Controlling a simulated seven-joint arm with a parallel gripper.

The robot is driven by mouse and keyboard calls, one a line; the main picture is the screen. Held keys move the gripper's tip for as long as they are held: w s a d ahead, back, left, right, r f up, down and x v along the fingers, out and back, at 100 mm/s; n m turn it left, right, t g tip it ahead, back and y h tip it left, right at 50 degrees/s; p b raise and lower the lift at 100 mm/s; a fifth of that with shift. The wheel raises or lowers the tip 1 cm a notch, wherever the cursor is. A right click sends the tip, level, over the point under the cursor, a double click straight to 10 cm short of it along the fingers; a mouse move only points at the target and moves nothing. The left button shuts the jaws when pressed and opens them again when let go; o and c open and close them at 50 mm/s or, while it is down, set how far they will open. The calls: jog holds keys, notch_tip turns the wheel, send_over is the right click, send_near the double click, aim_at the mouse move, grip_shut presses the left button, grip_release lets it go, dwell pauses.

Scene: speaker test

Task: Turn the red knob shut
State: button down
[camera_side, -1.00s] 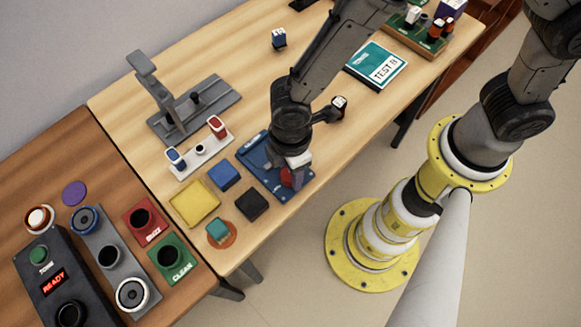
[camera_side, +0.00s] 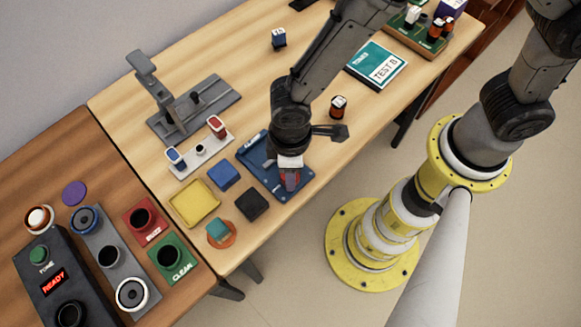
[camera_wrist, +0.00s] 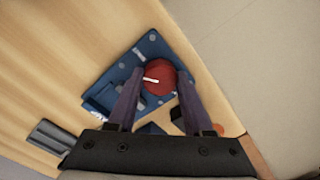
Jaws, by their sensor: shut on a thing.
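The red knob (camera_wrist: 160,77) is round with a white pointer line, mounted on a blue plate (camera_wrist: 152,48) that lies on the light wooden table.
Black (camera_side: 251,205) and blue (camera_side: 224,175) blocks and a yellow tray (camera_side: 194,203) stand left of the plate. A small dark bottle (camera_side: 338,107) and a TEST B box (camera_side: 376,65) are to the right. The table's front edge is close to the plate.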

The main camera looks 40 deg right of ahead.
jog(key=shift+a, duration=0.1)
jog(key=shift+c, duration=1.5)
grip_release()
jog(key=shift+r, duration=0.15)
notch_tip(320, 180, up, 14)
jog(key=shift+f, duration=0.2)
